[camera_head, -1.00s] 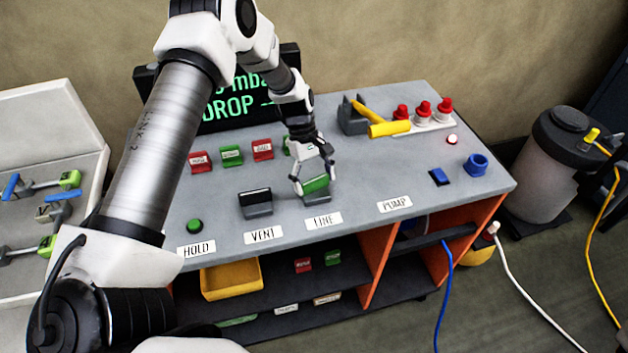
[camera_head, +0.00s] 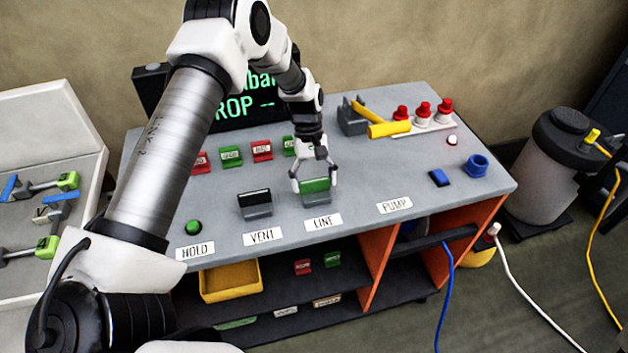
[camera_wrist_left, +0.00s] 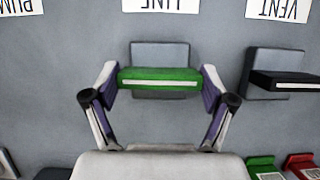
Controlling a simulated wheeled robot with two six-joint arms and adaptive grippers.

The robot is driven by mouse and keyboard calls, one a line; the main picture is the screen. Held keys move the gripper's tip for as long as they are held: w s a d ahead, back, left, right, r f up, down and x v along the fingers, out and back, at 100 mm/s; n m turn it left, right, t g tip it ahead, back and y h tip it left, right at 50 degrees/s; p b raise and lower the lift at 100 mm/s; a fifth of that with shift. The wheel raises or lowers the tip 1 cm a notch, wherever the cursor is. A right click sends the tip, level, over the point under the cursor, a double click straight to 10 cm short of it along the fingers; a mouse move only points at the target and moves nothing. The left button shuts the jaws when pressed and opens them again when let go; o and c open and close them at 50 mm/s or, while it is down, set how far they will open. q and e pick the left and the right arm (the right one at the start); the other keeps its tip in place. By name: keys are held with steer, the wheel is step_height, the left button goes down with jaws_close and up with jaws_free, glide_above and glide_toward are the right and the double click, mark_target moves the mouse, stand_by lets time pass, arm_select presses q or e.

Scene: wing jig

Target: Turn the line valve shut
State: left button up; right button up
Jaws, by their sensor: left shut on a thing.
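The line valve (camera_head: 316,187) is a green handle on a grey base, behind the LINE label (camera_head: 322,221) on the bench top. My left gripper (camera_head: 315,184) comes down over it from behind. In the left wrist view the gripper (camera_wrist_left: 160,82) is shut on the green handle (camera_wrist_left: 160,74), one finger at each end. The handle's white stripe runs straight across, level with the picture's edge. The grey base (camera_wrist_left: 160,54) shows behind it. My right gripper is not in view.
The black VENT valve (camera_head: 256,200) stands just left of the line valve. A green button (camera_head: 194,227) is further left. Small red and green tags stand behind. A yellow-handled tool (camera_head: 388,128) and red-topped knobs (camera_head: 423,109) are at back right. My arm partly covers the display (camera_head: 238,105).

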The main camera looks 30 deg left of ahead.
arm_select(q)
steer(key=o, duration=1)
steer(key=shift+s, duration=0.1)
steer(key=v, duration=1.2)
steer(key=shift+d, duration=0.1)
